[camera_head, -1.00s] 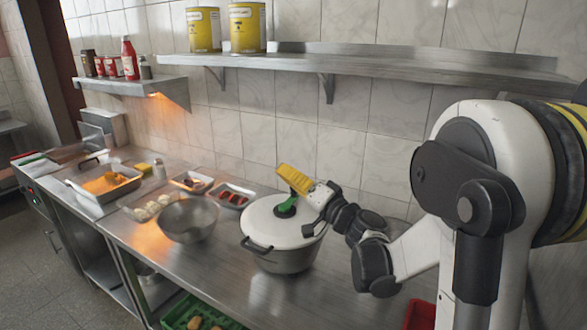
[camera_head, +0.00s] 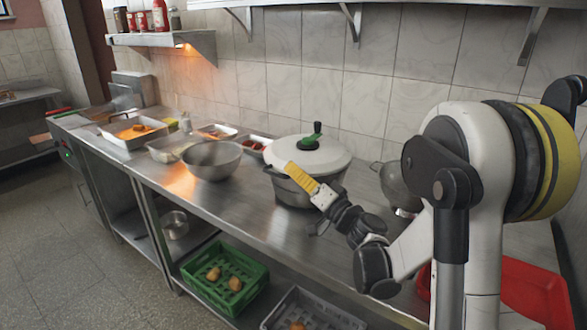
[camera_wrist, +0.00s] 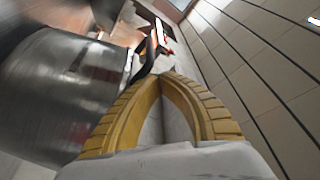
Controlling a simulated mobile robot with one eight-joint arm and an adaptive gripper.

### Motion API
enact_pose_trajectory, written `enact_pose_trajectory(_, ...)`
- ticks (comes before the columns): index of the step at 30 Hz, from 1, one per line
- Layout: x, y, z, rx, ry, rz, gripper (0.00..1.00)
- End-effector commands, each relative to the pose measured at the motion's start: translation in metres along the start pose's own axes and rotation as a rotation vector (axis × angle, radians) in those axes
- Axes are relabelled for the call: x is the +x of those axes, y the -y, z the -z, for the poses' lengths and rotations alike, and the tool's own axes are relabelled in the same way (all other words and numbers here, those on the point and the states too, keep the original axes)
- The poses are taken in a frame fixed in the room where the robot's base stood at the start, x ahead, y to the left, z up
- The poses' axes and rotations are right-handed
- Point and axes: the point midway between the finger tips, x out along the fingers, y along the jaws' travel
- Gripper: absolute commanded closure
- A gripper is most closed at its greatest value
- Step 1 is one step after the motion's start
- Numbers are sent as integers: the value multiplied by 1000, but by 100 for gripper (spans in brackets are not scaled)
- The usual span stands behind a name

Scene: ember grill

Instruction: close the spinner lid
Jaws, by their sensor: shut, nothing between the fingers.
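The spinner is a round steel pot (camera_head: 296,192) on the counter with a white lid (camera_head: 318,157) and a green-and-black knob (camera_head: 310,139) on top. The lid sits on the pot's rim and looks level. My gripper (camera_head: 292,168), with yellow fingers, is shut and empty. In the head view it appears in front of the pot's near side, just below the lid's edge; whether it touches is unclear. In the wrist view the yellow fingers (camera_wrist: 165,78) meet at the tips, with the steel pot wall (camera_wrist: 60,90) close on the left.
A steel bowl (camera_head: 212,160) stands left of the pot, with trays of food (camera_head: 134,131) beyond it. A rounded metal vessel (camera_head: 400,186) stands to the right, partly behind my arm. A green crate (camera_head: 225,278) is on the lower shelf. The counter's front strip is clear.

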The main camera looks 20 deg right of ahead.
Motion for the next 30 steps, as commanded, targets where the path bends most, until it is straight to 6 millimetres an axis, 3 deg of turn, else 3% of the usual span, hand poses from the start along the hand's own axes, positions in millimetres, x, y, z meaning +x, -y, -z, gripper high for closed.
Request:
enact_pose_trajectory(3,-2,-5,-8,-8,9,-4,100)
enact_pose_trajectory(18,-2,-5,-9,-7,10,-3,100)
enact_pose_trajectory(23,3,5,10,-5,7,-1,100)
enact_pose_trajectory(27,10,22,42,0,0,6,100)
enact_pose_trajectory(30,-22,11,38,-1,-3,2,100)
